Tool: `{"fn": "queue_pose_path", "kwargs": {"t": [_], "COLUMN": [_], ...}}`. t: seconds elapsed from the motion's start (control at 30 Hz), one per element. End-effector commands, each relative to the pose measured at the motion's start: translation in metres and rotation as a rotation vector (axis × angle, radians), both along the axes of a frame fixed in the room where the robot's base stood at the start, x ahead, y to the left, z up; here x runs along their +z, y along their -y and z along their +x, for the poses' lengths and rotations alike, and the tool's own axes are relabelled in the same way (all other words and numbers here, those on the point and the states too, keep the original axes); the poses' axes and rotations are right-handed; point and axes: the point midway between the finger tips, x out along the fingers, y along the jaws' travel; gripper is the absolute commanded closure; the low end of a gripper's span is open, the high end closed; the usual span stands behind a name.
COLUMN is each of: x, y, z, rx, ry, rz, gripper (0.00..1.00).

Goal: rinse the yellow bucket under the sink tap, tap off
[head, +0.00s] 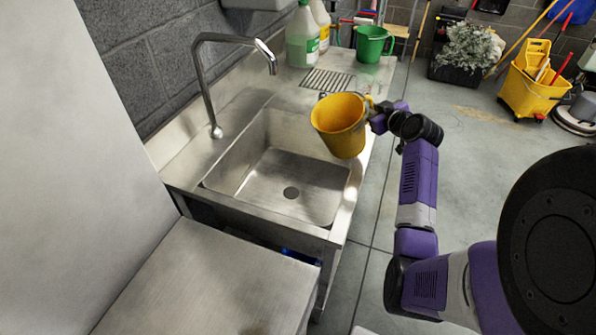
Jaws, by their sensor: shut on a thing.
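The yellow bucket (341,127) hangs in the air over the right rim of the steel sink (262,187), tilted with its open mouth toward the left. My gripper (372,108) is at the bucket's right side and shut on it; its fingertips are partly hidden behind the bucket. The curved metal tap (203,82) stands at the sink's back left, its spout end reaching over the counter, left of and above the bucket. No water shows coming from the spout. The basin is empty, with a dark drain in its floor.
A green bucket (371,45) and bottles (301,36) stand on the counter's far end beside a drain grate (328,80). A steel worktop (215,285) lies in front of the sink. A yellow mop bucket (532,88) and a potted plant (467,52) stand on the floor at the back right.

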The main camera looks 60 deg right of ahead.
Motion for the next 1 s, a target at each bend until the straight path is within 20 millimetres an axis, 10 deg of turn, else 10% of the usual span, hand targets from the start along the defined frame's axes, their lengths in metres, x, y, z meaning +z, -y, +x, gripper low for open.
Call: {"fn": "queue_pose_path", "kwargs": {"t": [0.4, 1.0], "x": [-0.041, -0.047], "y": [0.02, 0.022], "z": [-0.015, -0.017], "rx": [0.004, 0.006], "ry": [0.238, 0.306], "rz": [0.291, 0.373], "gripper": [1.0, 1.0]}}
